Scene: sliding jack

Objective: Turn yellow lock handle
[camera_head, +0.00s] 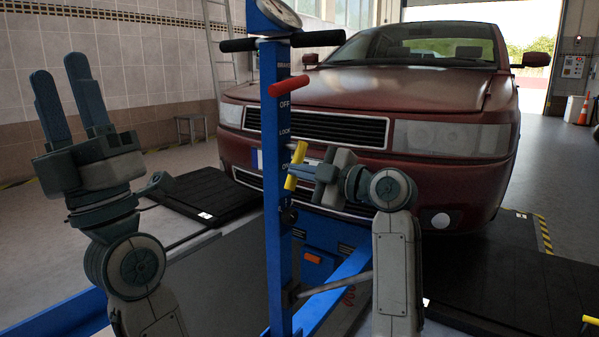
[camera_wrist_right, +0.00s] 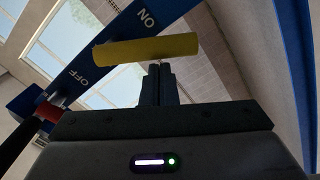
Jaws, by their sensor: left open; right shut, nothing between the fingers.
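The yellow lock handle (camera_head: 295,166) sits on the blue upright post (camera_head: 274,115) of the jack, tilted slightly from vertical in the head view. In the right wrist view the handle (camera_wrist_right: 146,49) is a yellow bar lying across the tips of the fingers. My right gripper (camera_head: 292,172) is shut, with its fingertips at the handle and nothing between them; in the wrist view its closed fingers (camera_wrist_right: 157,75) end just at the bar. Whether they touch it I cannot tell. My left gripper (camera_head: 60,95) is open, empty and raised at the left, away from the post.
A red handle (camera_head: 288,87) and black grips (camera_head: 318,38) are higher on the post, with a gauge on top. Labels OFF, LOCK and ON run down it. A red car (camera_head: 390,95) stands close behind. Open floor lies at the left.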

